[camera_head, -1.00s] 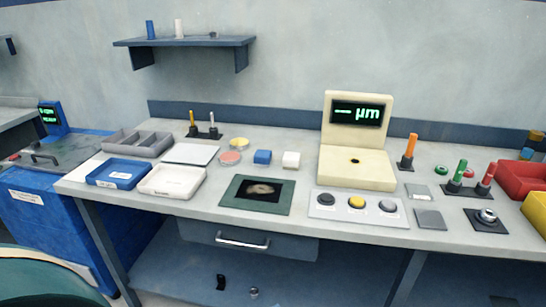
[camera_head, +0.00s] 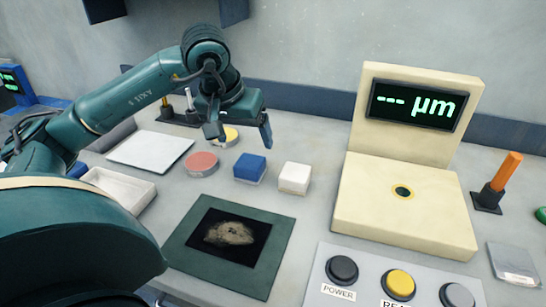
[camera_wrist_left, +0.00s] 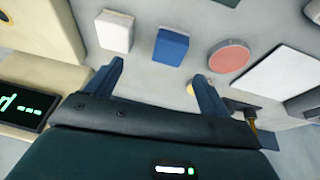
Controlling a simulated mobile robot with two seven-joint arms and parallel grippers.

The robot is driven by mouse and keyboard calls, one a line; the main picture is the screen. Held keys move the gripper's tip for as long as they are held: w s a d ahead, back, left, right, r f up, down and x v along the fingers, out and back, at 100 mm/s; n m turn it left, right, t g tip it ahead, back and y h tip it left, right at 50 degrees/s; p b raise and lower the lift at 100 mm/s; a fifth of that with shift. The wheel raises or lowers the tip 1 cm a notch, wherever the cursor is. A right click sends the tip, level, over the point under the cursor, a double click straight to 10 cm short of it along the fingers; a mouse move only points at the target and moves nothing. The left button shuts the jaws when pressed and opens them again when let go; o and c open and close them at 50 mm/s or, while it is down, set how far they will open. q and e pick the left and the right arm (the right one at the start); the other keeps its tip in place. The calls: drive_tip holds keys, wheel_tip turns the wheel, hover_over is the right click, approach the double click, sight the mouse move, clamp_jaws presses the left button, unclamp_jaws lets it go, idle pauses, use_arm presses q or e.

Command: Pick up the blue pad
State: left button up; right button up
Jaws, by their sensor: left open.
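The blue pad (camera_head: 250,167) is a small blue block with a white base, standing on the bench between a red round pad and a white block. It also shows in the left wrist view (camera_wrist_left: 171,46), beyond the fingertips. My left gripper (camera_head: 238,136) is open and empty, above the bench and behind the blue pad in the head view. In the left wrist view its two fingers (camera_wrist_left: 158,75) stand apart, with the blue pad between their lines and not touched. My right gripper is not in view.
The white block (camera_head: 295,178) stands right of the pad, the red round pad (camera_head: 202,163) left. A yellow round pad (camera_head: 226,135) lies behind. The cream gauge (camera_head: 405,205) stands to the right. A dark green mat (camera_head: 190,258) lies in front.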

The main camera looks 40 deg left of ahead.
use_arm(q)
drive_tip(key=a, duration=0.2)
hover_over(249, 162)
drive_tip(key=s, duration=0.2)
drive_tip(key=shift+y, duration=0.4)
wheel_tip(249, 162, down, 6)
drive_tip(key=shift+w+d+r+b, duration=0.1)
drive_tip(key=shift+w+b, duration=0.05)
drive_tip(key=shift+b, duration=0.15)
drive_tip(key=shift+x, duration=3)
drive_tip(key=shift+d, duration=0.2)
drive_tip(key=shift+c, duration=0.2)
drive_tip(key=c, duration=1.1)
